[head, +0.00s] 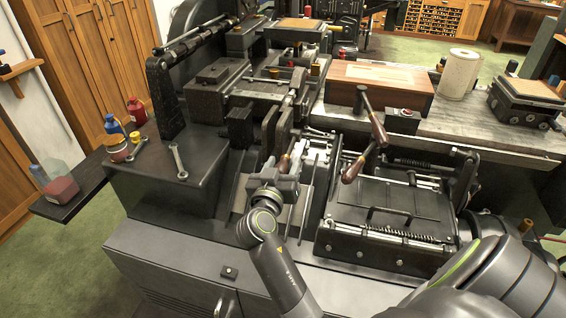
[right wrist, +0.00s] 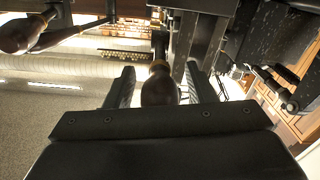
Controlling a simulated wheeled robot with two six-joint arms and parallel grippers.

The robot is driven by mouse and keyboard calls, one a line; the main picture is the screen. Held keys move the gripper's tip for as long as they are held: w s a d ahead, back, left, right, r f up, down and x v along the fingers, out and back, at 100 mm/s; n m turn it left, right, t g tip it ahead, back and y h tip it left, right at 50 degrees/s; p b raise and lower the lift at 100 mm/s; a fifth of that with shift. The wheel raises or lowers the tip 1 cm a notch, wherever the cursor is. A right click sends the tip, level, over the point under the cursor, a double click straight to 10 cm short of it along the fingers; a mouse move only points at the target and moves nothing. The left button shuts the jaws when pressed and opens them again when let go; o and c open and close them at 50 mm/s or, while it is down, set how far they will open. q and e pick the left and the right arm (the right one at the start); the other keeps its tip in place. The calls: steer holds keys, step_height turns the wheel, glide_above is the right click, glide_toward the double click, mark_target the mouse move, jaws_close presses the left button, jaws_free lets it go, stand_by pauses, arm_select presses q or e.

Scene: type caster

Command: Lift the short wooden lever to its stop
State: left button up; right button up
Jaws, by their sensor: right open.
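A short wooden lever (head: 283,163) with a brown rounded handle sits on the front of the dark machine, left of the middle of the head view. My right gripper (head: 284,168) is right at it, with its fingers open. In the right wrist view the lever's brown handle (right wrist: 158,88) stands between the two spread fingers (right wrist: 158,76), with a gap visible on each side. The far end of the lever is partly hidden by machine parts. My left gripper is not in view.
Longer wooden-handled levers (head: 352,170) stand just right of the gripper, and their handles show at upper left in the wrist view (right wrist: 20,36). A black cover with a handle (head: 390,214) lies at right. A wrench (head: 179,162) lies on the left ledge.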

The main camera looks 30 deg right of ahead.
steer(key=shift+c, duration=0.3)
jaws_close()
steer(key=r+g+y+p, duration=0.1)
steer(key=r+p, duration=0.1)
steer(key=p, duration=0.2)
steer(key=r+g+y+p, duration=0.1)
steer(key=r+p, duration=0.1)
steer(key=p, duration=0.3)
steer(key=r+y+p, duration=0.1)
steer(key=r+p, duration=0.1)
steer(key=p, duration=0.3)
steer(key=shift+w+d+r+g+y, duration=0.1)
steer(key=shift+w+d+g+y, duration=0.2)
steer(key=shift+w+d+g, duration=0.1)
steer(key=shift+y+p, duration=0.3)
steer(key=shift+p, duration=0.15)
steer(key=shift+w, duration=0.1)
steer(key=shift+c, duration=1.5)
jaws_free()
steer(key=o, duration=0.4)
steer(key=shift+d, duration=0.1)
steer(key=shift+c, duration=0.2)
